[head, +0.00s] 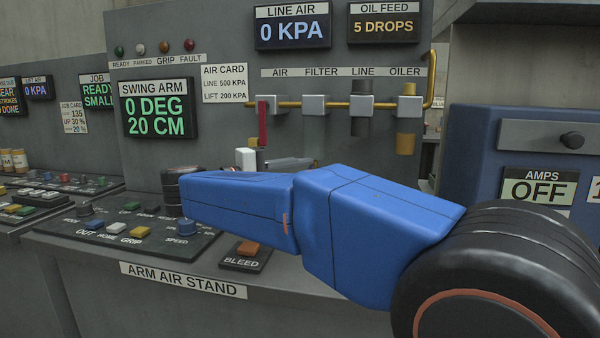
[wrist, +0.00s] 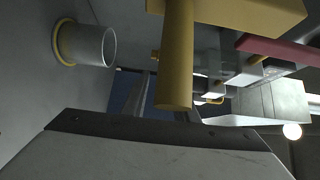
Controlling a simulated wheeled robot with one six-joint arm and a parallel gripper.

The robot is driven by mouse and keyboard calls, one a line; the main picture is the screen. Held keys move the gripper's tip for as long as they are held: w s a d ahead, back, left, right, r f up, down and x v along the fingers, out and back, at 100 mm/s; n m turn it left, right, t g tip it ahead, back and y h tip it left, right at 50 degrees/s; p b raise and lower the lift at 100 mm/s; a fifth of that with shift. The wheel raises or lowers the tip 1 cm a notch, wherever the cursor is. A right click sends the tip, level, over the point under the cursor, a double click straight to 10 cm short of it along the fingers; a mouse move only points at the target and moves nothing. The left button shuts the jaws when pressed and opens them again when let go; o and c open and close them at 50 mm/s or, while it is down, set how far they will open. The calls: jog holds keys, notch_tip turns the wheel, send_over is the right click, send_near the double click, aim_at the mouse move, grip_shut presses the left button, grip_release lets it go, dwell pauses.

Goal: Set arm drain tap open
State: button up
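I cannot pick out the drain tap for certain. In the wrist view a yellow cylinder (wrist: 175,62) crosses the upper middle, with a small brass fitting (wrist: 155,55) at its side. My gripper (wrist: 145,95) shows in part just beyond the pale wrist body at the bottom of that view; its fingers are dim and partly hidden, and I see nothing clearly held. In the head view my blue arm reaches left across the stand and hides most of the gripper. The air line (head: 330,103) with its red lever (head: 262,123) runs behind and above it.
A pale cup-like part (wrist: 92,45) with a yellow ring is at the upper left of the wrist view. The oiler's amber bowl (head: 405,144) hangs at the right of the line. The button panel (head: 130,234) and orange bleed button (head: 248,248) lie below. LINE AIR reads 0 KPA.

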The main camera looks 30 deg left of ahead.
jog(key=v, duration=1.2)
dwell(0.3)
